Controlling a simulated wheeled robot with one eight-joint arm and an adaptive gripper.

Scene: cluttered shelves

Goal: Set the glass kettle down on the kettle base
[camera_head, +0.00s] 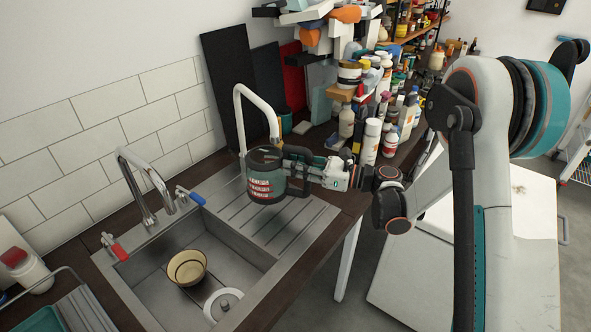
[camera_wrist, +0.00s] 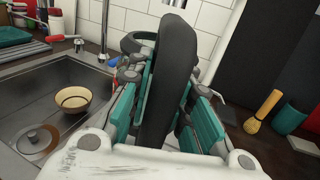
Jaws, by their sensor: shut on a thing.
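The glass kettle (camera_head: 262,178), dark and greenish with red and white markings, is over the draining side of the sink in the head view. My gripper (camera_head: 303,168) reaches it from the right and is shut on its black handle. In the wrist view the handle (camera_wrist: 172,75) stands between the teal finger pads of my gripper (camera_wrist: 165,108). The kettle looks about upright; I cannot tell how far it is above the surface. I cannot make out the kettle base in either view.
A white curved spout (camera_head: 256,97) stands close behind the kettle. A chrome tap (camera_head: 145,175) rises by the sink basin (camera_head: 225,245), which holds a yellow bowl (camera_head: 187,266). Several bottles (camera_head: 372,138) crowd the counter at right, below cluttered shelves. Dark boards (camera_head: 225,75) lean on the wall.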

